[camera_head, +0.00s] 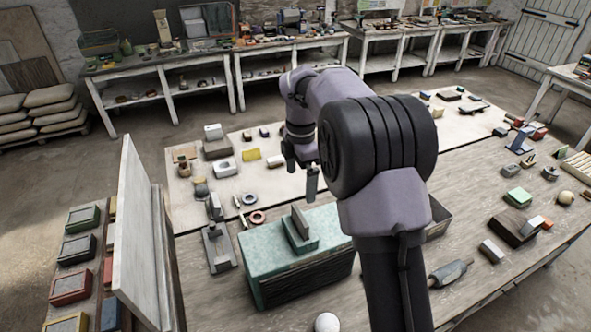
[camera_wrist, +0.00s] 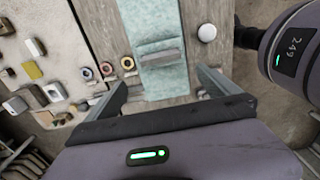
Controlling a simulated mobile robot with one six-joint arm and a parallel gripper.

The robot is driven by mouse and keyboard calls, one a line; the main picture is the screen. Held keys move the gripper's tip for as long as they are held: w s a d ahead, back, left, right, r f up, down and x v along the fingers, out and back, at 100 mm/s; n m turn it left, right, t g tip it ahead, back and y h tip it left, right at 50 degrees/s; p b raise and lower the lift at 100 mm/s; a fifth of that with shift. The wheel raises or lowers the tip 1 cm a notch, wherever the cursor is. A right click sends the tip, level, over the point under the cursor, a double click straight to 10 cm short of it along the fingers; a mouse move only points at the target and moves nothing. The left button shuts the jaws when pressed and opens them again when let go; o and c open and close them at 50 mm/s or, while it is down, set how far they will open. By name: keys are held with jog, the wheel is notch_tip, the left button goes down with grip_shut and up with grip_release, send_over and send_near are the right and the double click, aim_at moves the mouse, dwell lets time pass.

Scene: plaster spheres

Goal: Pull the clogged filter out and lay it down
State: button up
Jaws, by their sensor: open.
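A teal box (camera_head: 290,262) with a mottled top stands on the workbench. A grey slab (camera_head: 300,222), which looks like the filter, stands upright in a raised teal collar on top of it. In the wrist view the slab (camera_wrist: 160,57) appears as a narrow grey bar across the teal top, beyond my fingers. My gripper (camera_head: 303,176) is open and empty, above and behind the box in the head view. In the wrist view its two fingers (camera_wrist: 160,90) are spread wide, with the teal top between them. The slab's lower part is hidden in the collar.
An open dark box (camera_head: 438,217) is partly hidden behind my arm. A white ball (camera_head: 327,322) lies at the bench's front, a grey bracket (camera_head: 218,246) left of the teal box. A tall pale panel (camera_head: 142,240) rises at the left edge. Small blocks crowd the right.

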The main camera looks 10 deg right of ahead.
aim_at(300, 215)
notch_tip(300, 215, down, 17)
jog(key=shift+r+b, duration=0.2)
jog(key=shift+b, duration=0.7)
jog(key=c, duration=1.3)
jog(key=shift+r+p, duration=2.95)
jog(key=shift+r, duration=0.6)
